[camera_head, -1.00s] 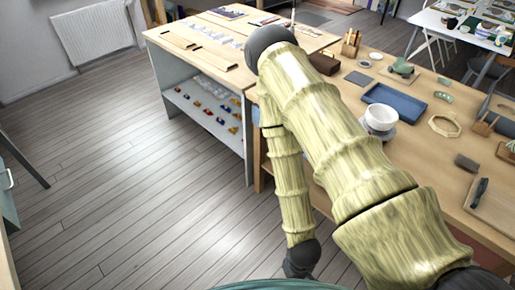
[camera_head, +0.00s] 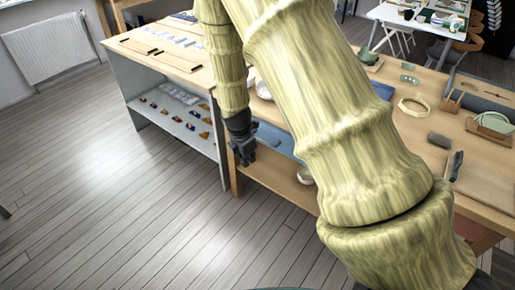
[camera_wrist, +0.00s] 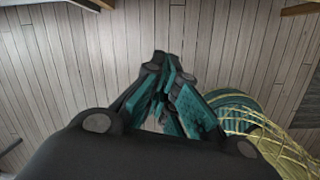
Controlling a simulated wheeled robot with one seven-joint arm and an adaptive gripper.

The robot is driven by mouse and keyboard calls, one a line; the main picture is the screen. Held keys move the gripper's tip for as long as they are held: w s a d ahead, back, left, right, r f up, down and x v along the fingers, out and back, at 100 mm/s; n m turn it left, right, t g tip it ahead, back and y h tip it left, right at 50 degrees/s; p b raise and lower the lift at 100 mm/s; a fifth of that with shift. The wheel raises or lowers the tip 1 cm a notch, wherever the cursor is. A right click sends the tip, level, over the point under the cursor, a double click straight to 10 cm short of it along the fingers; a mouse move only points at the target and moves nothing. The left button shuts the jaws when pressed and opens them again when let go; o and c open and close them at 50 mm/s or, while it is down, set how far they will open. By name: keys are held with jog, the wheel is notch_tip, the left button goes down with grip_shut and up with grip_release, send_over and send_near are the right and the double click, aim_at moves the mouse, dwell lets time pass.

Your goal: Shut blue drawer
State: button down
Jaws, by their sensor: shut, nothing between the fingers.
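A blue panel (camera_head: 280,142), which looks like part of the blue drawer, shows at the front left of the worktable, behind my arm. My arm covers the right side, so I cannot tell how far the drawer is out. My gripper (camera_head: 243,155) is shut and empty, pointing down at the left of the blue panel; I cannot tell whether they touch. In the wrist view my gripper (camera_wrist: 168,68) has its fingertips together above the floor, with no drawer in sight.
The worktable (camera_head: 410,150) bears an octagonal wooden frame (camera_head: 413,106), a grey block (camera_head: 439,140) and a board (camera_head: 485,185). A reddish panel (camera_head: 474,234) shows below its front edge. A shelf unit (camera_head: 165,110) stands to the left. The floor (camera_head: 120,200) at left is clear.

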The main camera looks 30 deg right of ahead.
jog(key=w+d+r+n, duration=0.2)
jog(key=w+r+n, duration=0.15)
jog(key=r, duration=0.25)
jog(key=w+d+f, duration=0.3)
jog(key=d+f, duration=0.3)
jog(key=f, duration=0.2)
jog(key=shift+w+f+p, duration=0.15)
jog(key=shift+f+p, duration=0.05)
jog(key=shift+p, duration=0.1)
dwell(0.3)
